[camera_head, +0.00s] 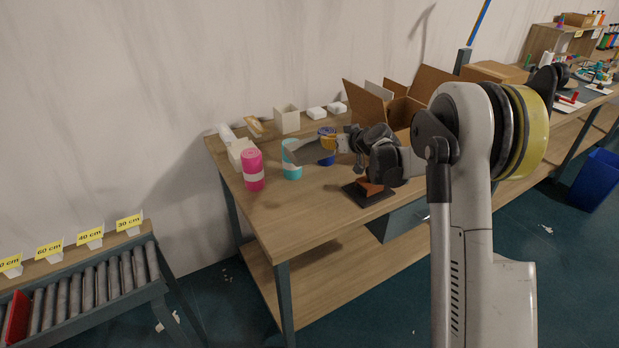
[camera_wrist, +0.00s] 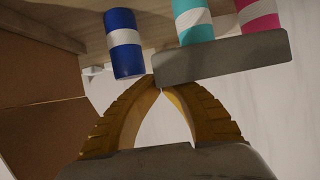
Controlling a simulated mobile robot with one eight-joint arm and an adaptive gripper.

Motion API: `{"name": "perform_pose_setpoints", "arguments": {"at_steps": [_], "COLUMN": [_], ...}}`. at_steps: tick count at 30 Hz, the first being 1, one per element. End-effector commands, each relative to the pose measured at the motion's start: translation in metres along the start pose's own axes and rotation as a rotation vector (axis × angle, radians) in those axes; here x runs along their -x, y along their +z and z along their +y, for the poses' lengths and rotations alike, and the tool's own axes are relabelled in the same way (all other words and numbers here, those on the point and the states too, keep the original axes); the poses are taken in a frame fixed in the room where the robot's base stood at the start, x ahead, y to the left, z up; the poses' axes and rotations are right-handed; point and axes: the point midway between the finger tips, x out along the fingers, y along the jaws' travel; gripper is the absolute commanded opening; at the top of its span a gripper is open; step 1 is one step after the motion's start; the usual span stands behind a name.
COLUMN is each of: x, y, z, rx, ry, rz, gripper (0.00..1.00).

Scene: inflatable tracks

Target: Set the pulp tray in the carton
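The pulp tray (camera_head: 308,152) is a dark grey, flat piece, held out to the left of my gripper (camera_head: 338,144) above the table. In the wrist view the tray (camera_wrist: 222,58) sits at the fingertips, its near corner between them. My gripper (camera_wrist: 161,88) has its yellow-brown fingers closed together at the tips on that corner. The carton (camera_head: 400,112) is an open brown cardboard box with raised flaps on the table, behind and right of my gripper. Its inside is mostly hidden in the head view. Brown cardboard (camera_wrist: 38,135) fills the left of the wrist view.
A pink roll (camera_head: 253,170), a cyan roll (camera_head: 291,160) and a blue roll (camera_head: 327,146) stand on the workbench (camera_head: 300,205) near the tray. White boxes (camera_head: 287,120) stand at the back. A dark pad (camera_head: 367,192) with a brown piece lies at the front.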

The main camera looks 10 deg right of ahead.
Motion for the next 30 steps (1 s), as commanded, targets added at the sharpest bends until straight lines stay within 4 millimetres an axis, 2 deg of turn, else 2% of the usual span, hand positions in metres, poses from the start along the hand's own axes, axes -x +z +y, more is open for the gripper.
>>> {"name": "perform_pose_setpoints", "arguments": {"at_steps": [1, 3, 9, 16, 22, 30], "x": [-0.009, -0.018, -0.034, -0.041, -0.055, -0.055], "y": [0.019, 0.037, 0.070, 0.085, 0.115, 0.116], "z": [0.001, 0.001, 0.002, 0.003, 0.004, 0.004], "rx": [0.000, 0.000, 0.000, 0.000, 0.000, 0.000], "ry": [0.000, 0.000, 0.000, 0.000, 0.000, 0.000], "rz": [0.000, 0.000, 0.000, 0.000, 0.000, 0.000], "gripper": [0.00, 0.00, 0.00, 0.00, 0.00, 0.00]}}
